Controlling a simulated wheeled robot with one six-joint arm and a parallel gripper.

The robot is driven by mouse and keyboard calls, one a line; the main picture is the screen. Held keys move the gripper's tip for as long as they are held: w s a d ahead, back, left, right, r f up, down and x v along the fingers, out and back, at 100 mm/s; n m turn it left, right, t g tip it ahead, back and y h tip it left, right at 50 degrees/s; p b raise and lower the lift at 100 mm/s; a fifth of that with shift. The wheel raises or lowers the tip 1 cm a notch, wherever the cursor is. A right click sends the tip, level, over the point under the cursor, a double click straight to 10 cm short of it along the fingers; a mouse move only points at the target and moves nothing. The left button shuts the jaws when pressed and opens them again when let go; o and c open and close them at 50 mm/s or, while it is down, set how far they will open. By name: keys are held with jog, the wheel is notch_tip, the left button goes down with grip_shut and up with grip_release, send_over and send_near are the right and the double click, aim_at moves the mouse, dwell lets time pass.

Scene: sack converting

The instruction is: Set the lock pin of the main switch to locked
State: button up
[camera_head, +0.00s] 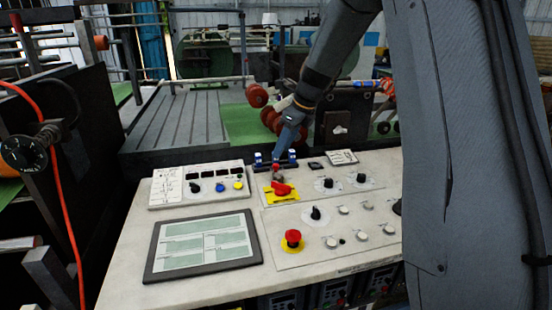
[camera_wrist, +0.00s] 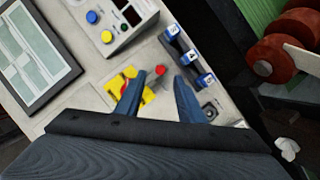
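The main switch has a red handle (camera_head: 282,189) on a yellow plate (camera_head: 284,197), on the pale console. The plate also shows in the wrist view (camera_wrist: 115,84), partly hidden by a finger. A small red knob, seemingly the lock pin (camera_head: 276,167), stands just behind the handle; in the wrist view the knob (camera_wrist: 161,70) lies between and just beyond my fingertips. My gripper (camera_head: 287,140) reaches down above it from behind. In the wrist view its two blue fingers (camera_wrist: 160,77) are apart with nothing held. I cannot tell whether they touch the pin.
Blue-and-white numbered blocks (camera_wrist: 189,57) stand in a row close to the right finger. A button box (camera_head: 198,185), a tablet-like screen (camera_head: 205,245) and a red emergency stop (camera_head: 292,238) are on the console. Red rollers (camera_head: 268,115) are behind it.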

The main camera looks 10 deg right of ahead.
aim_at(276, 165)
jog(key=shift+p+x, duration=0.7)
jog(key=shift+x, duration=2.4)
jog(key=shift+d, duration=0.1)
grip_shut()
